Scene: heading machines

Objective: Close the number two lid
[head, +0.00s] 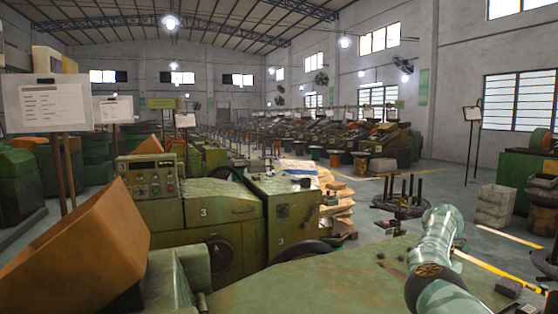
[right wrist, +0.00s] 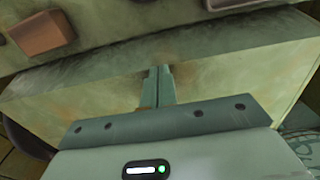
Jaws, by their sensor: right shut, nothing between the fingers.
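No number two shows on any surface in view, so I cannot tell for certain which part is the number two lid. A broad worn green metal top (head: 320,283) lies in the foreground of the head view, under my right arm. In the right wrist view, my right gripper (right wrist: 158,73) is shut and empty. Its fingertips are at a pale green box-like panel (right wrist: 225,80) with a darker upper edge; whether they touch it I cannot tell. The right fingers are out of sight in the head view. My left gripper is not in view.
A green machine marked 3 (head: 205,225) stands just beyond the foreground top. A tilted orange-brown hopper (head: 85,245) is at left. A reel stand (head: 403,200) and grey crates (head: 495,205) stand on the floor beyond.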

